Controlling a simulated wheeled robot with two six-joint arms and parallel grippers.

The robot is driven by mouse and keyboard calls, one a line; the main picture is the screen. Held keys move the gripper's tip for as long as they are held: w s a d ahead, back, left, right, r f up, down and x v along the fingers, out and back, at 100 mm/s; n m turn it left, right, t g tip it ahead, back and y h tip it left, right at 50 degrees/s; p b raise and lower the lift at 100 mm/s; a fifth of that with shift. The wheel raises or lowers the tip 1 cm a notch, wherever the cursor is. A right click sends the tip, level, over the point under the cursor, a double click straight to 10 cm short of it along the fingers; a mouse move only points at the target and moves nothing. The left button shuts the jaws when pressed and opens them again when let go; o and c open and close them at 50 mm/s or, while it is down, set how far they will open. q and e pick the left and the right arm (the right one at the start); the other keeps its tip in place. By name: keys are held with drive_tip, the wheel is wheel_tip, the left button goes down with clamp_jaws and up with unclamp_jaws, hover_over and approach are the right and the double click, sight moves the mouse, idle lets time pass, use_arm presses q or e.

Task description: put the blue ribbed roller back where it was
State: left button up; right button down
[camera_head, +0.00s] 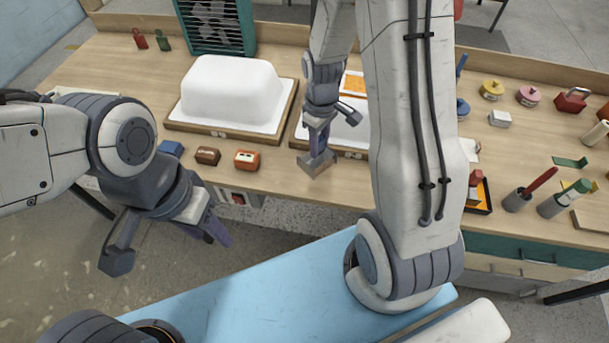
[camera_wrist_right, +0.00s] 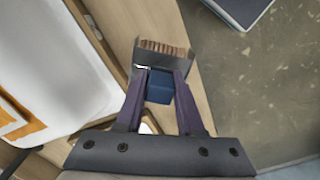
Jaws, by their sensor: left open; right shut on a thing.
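My right gripper (camera_head: 318,138) is shut on a blue-handled tool (camera_wrist_right: 160,87). The tool has a blue block between the fingers, a grey plate and a brown ribbed or bristled end; I cannot make out a roller shape. In the head view it shows as a grey piece (camera_head: 317,163) by the table's front edge; whether it touches the table I cannot tell. The right gripper also shows in the wrist view (camera_wrist_right: 160,78). No clear blue ribbed roller shows elsewhere; a blue piece (camera_head: 461,65) is partly hidden behind my right arm. My left gripper (camera_head: 168,248) is open and empty, in front of the table.
A white tub-shaped mould (camera_head: 230,88) stands on a board at left. A second board (camera_head: 352,153) with a white form is partly hidden by my arm. Cups with tools (camera_head: 517,201) stand at right.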

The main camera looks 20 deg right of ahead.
drive_tip(key=s+d+r+n+b, duration=0.1)
drive_tip(key=d+r+n+b, duration=0.2)
drive_tip(key=d+n, duration=0.3)
use_arm(q)
drive_tip(key=shift+f+p, duration=0.8)
drive_tip(key=shift+p, duration=0.4)
use_arm(e)
drive_tip(key=shift+n, duration=0.8)
drive_tip(key=w+a+f, duration=0.1)
drive_tip(key=a+f, duration=0.2)
drive_tip(key=w+a+f, duration=0.2)
drive_tip(key=a+f, duration=0.1)
drive_tip(key=w+a+f, duration=0.1)
drive_tip(key=a+f, duration=0.3)
drive_tip(key=shift+w+f, duration=0.1)
drive_tip(key=shift+w, duration=0.25)
drive_tip(key=shift+d+f, duration=0.1)
drive_tip(key=c, duration=0.5)
unclamp_jaws()
